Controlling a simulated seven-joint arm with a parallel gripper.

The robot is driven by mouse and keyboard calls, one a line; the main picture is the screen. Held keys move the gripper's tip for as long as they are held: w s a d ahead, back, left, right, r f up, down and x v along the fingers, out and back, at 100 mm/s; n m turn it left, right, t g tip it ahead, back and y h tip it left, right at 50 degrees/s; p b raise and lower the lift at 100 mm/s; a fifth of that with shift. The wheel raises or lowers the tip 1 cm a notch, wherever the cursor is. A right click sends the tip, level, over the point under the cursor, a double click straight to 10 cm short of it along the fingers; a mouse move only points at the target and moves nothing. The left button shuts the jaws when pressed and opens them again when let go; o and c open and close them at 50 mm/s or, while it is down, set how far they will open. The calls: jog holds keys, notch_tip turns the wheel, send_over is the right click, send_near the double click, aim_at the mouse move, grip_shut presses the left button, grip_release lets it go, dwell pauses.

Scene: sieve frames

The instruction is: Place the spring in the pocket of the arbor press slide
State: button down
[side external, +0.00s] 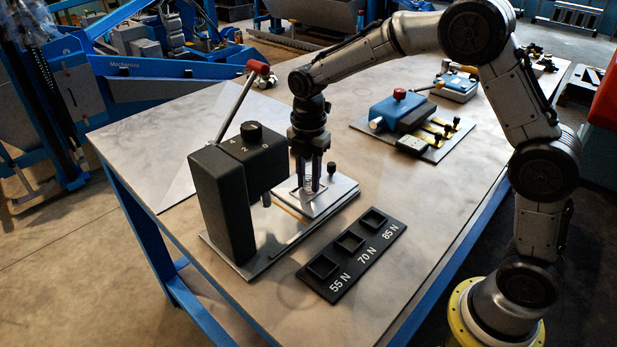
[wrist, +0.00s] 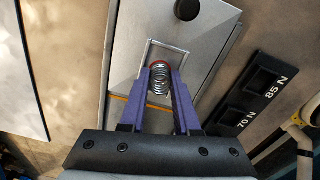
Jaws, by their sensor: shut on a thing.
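My gripper (wrist: 160,92) is shut on a coil spring (wrist: 159,80) with a reddish-orange top end, which sits between the two purple fingers in the wrist view. The spring is over the square pocket (wrist: 154,46) of the metal slide (wrist: 190,18). I cannot tell whether its lower end touches the pocket floor. In the side view, my gripper (side external: 312,186) points down at the slide (side external: 336,190), just right of the black press head. The fingers mostly hide the spring there.
The black arbor press (side external: 222,195) with a red-knobbed lever (side external: 257,68) stands close left of my gripper. A black tray (side external: 338,283) marked 55 N, 70 N and 85 N lies in front. A blue fixture (side external: 398,110) stands behind. The table's right front is clear.

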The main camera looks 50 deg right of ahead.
aim_at(309, 177)
jog(key=shift+f, duration=0.2)
jog(key=shift+s+f, duration=0.1)
jog(key=shift+f, duration=0.55)
jog(key=c, duration=0.6)
grip_release()
jog(key=shift+s, duration=0.1)
jog(key=shift+c, duration=0.2)
notch_tip(309, 177, up, 13)
jog(key=s+d+r+m+t, duration=0.1)
jog(key=s+r+m+t, duration=0.1)
jog(key=s+r+m, duration=0.5)
jog(key=s+d+f+m+t, duration=0.1)
jog(key=s+f+m, duration=0.2)
jog(key=s+m, duration=0.3)
jog(key=s+d+f+m+t, duration=0.1)
jog(key=s+f+m, duration=0.3)
jog(key=s, duration=1)
jog(key=m+t, duration=0.1)
jog(key=m, duration=0.2)
jog(key=shift+m+t, duration=0.3)
jog(key=shift+s, duration=0.1)
